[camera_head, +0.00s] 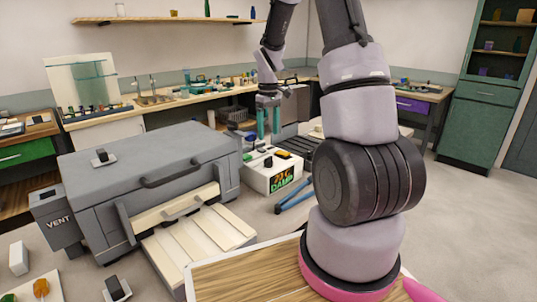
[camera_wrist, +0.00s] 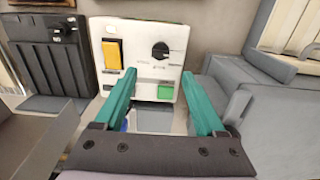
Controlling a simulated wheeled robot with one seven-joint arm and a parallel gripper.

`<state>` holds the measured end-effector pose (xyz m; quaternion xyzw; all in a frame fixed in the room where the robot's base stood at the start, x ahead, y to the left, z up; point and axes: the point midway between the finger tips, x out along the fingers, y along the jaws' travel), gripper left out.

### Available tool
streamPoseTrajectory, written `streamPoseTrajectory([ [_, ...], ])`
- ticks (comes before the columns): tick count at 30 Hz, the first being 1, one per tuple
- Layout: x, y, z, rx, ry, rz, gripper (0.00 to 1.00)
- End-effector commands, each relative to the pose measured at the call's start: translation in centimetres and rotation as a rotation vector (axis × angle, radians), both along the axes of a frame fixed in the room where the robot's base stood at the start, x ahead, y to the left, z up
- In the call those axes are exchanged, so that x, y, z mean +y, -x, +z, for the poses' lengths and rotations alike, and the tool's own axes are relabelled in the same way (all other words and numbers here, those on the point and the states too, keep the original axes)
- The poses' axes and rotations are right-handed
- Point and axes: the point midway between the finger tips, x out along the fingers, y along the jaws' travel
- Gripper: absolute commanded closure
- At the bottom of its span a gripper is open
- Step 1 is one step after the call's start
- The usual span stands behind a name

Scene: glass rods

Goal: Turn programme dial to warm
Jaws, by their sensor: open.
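A white control box (camera_head: 257,181) stands on the bench just below my gripper (camera_head: 268,122) in the head view. Its front display (camera_head: 285,177) is lit and seems to read "DAMP", with blurred characters above. In the wrist view the box's panel (camera_wrist: 139,39) faces the camera. The programme dial (camera_wrist: 160,50) is a round black knob on the panel's right side. A yellow switch (camera_wrist: 112,52) is to its left and a green button (camera_wrist: 165,91) below it. My gripper (camera_wrist: 164,107) is open, its teal fingers apart with nothing held, clear of the dial. Dial markings are too small to read.
A large grey lidded kiln (camera_head: 150,165) with a handle and pale front slats is left of the box. Blue-handled tongs (camera_head: 297,194) lie right of the box. A dark ribbed unit (camera_wrist: 52,55) stands left of the panel in the wrist view.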

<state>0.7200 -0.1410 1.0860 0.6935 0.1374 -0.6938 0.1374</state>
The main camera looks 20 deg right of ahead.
Motion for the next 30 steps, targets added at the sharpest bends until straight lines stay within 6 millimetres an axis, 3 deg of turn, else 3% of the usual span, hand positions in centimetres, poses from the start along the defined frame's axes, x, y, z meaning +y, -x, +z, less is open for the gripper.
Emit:
streamPoseTrajectory([
  [12,0.0,0.1,-7.5,0.002,0.000,-0.002,0.28],
  [18,0.0,0.1,-9.0,-0.001,0.000,-0.002,0.28],
  [27,0.0,0.0,-9.2,-0.001,0.001,-0.002,0.28],
  [30,0.0,0.0,-9.2,-0.001,0.001,-0.002,0.66],
])
